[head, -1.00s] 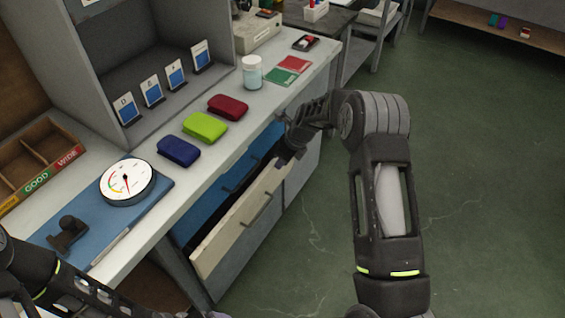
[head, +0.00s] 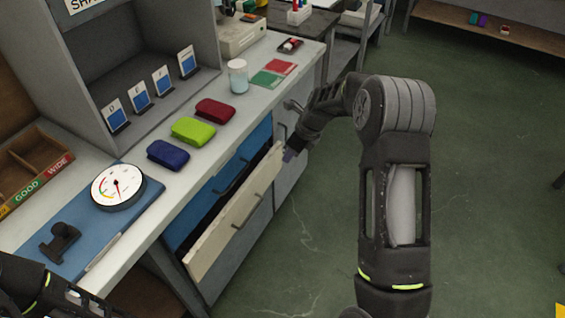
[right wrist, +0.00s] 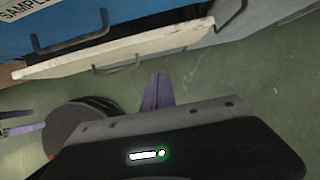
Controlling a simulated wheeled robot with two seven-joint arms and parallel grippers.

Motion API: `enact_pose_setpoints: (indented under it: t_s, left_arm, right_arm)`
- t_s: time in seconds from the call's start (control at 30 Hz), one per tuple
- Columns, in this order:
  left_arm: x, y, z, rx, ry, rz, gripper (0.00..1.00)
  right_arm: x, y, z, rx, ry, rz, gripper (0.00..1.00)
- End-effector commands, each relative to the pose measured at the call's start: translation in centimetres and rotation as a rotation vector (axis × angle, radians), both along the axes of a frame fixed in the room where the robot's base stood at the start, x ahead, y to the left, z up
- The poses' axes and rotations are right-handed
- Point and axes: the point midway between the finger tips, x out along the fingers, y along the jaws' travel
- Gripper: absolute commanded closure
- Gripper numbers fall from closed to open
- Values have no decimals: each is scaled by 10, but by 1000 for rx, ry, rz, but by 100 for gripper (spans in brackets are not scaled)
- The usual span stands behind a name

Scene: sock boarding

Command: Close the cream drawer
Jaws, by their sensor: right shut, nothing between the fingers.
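The cream drawer (head: 235,219) is part way out from the bench, below a blue drawer (head: 219,188). A dark gap shows behind its top edge, and its front carries a dark bar handle. My right gripper (head: 290,154) is at the far end of the cream front, on its outer side. In the right wrist view its purple fingers (right wrist: 159,88) are shut and empty, pointing at the cream drawer front (right wrist: 125,53) beside its handle. Whether they touch it I cannot tell.
The bench top (head: 208,147) holds a dial gauge (head: 117,187), blue, green and dark red folded items, and a jar (head: 238,77). A grey drawer front (head: 288,165) is beyond the cream drawer. The green floor (head: 480,180) at right is clear.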

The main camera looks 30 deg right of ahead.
Motion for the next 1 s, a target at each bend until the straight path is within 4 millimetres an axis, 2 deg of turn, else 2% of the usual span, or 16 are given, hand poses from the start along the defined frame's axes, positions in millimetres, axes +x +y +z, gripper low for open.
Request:
enact_pose_setpoints:
  t_s: [0.1, 0.2, 0.77, 0.87, 0.93, 1.0]
  left_arm:
    - [0, 0, 1, 0, 0, 0, 2]
    - [0, 0, 1, 0, 0, 0, 2]
    - [0, 0, -2, 0, 0, 0, 2]
    - [0, 0, -11, 0, 0, 0, 2]
    - [0, 0, -21, 0, 0, 0, 2]
    - [0, 0, -34, 0, 0, 0, 2]
  right_arm:
    - [-4, -3, 13, 0, 0, 1, 100]
    - [-6, -3, 17, 0, 0, 1, 100]
    - [-7, -7, 13, 0, 2, -5, 100]
    - [-9, -19, 8, -2, -5, -27, 100]
    - [-12, -35, 6, -4, -17, -56, 100]
    - [-26, -52, -2, -7, -15, -83, 100]
